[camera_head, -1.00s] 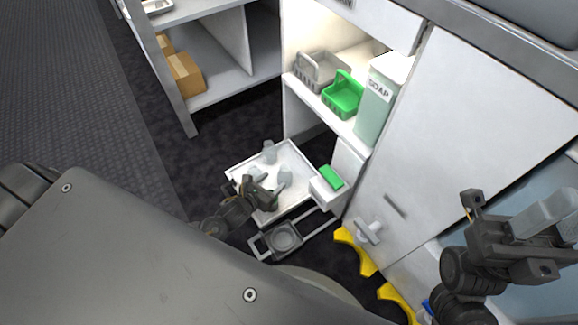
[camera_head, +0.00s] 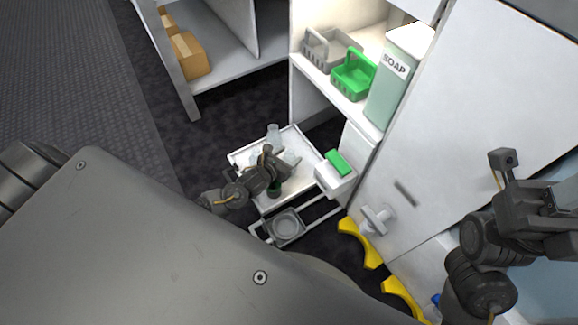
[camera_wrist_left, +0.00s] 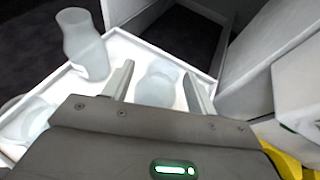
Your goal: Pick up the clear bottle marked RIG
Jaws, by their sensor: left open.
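A white tray (camera_head: 300,137) low by the cabinet carries several clear bottles. One clear bottle (camera_wrist_left: 157,84) sits between the spread fingers of my left gripper (camera_wrist_left: 158,68), apart from them as far as I can see. In the head view my left gripper (camera_head: 283,160) hangs over the tray, partly hiding the bottles. A taller, waisted clear bottle (camera_wrist_left: 82,45) stands to the left in the wrist view; it also shows in the head view (camera_head: 273,134). Another clear vessel (camera_wrist_left: 27,120) is at the far left. No RIG marking is readable. My right gripper (camera_head: 545,205) is at the right edge.
A white box with a green top (camera_head: 338,163) stands right of the tray. A grey round holder (camera_head: 286,226) is in front. Shelves above hold a green basket (camera_head: 352,77), a grey basket (camera_head: 327,50) and a soap container (camera_head: 390,88). Yellow pieces (camera_head: 357,241) lie at the cabinet's foot.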

